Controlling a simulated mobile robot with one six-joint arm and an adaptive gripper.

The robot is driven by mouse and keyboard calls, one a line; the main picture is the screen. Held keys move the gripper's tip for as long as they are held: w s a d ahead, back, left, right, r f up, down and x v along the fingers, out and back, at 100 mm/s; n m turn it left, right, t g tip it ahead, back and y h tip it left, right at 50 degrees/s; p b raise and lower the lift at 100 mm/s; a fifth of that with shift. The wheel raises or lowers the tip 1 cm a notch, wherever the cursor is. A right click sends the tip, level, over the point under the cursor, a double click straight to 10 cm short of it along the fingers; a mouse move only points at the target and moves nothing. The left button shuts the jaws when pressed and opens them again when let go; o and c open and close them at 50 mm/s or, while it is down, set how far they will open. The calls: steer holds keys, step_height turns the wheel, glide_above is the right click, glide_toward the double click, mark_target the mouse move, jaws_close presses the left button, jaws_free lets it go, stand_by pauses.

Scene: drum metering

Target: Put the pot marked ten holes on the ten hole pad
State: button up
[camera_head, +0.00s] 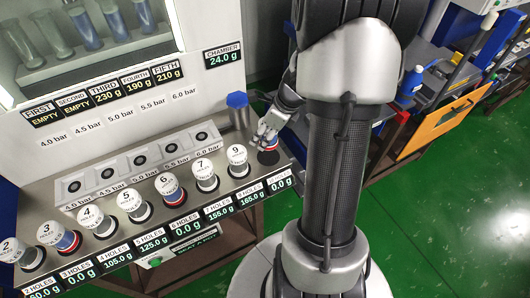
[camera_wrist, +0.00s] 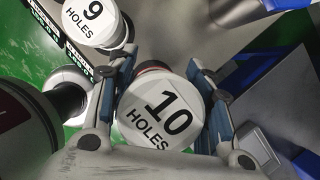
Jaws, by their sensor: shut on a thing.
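The pot marked 10 holes (camera_wrist: 162,112) has a white lid and sits between the two fingers of my gripper (camera_wrist: 165,105) in the wrist view. My gripper is shut on it. In the head view my gripper (camera_head: 270,132) is at the right end of the bench, and the pot is mostly hidden by the fingers. The ten hole pad (camera_head: 268,158) is a dark round spot at the right end of the row, just below the pot in the picture. Its readout (camera_head: 281,183) shows 0.0 g. I cannot tell whether the pot touches the pad.
The pot marked 9 holes (camera_head: 238,160) stands on the pad to the left; it also shows in the wrist view (camera_wrist: 95,22). Several lidded pots continue leftward. A blue-topped cylinder (camera_head: 238,108) stands behind. The row of black ports (camera_head: 140,160) lies behind the pots.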

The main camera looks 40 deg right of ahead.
steer(key=shift+f+b, duration=1.35)
steer(key=shift+f, duration=1.85)
steer(key=shift+f, duration=0.2)
steer(key=o, duration=1.3)
steer(key=shift+c, duration=0.2)
steer(key=shift+r, duration=0.1)
steer(key=shift+d+r, duration=0.1)
steer(key=shift+r, duration=0.2)
steer(key=p+v, duration=0.5)
steer(key=v, duration=0.6)
steer(key=shift+s+r+p, duration=0.25)
steer(key=shift+p, duration=0.05)
steer(key=shift+w, duration=0.1)
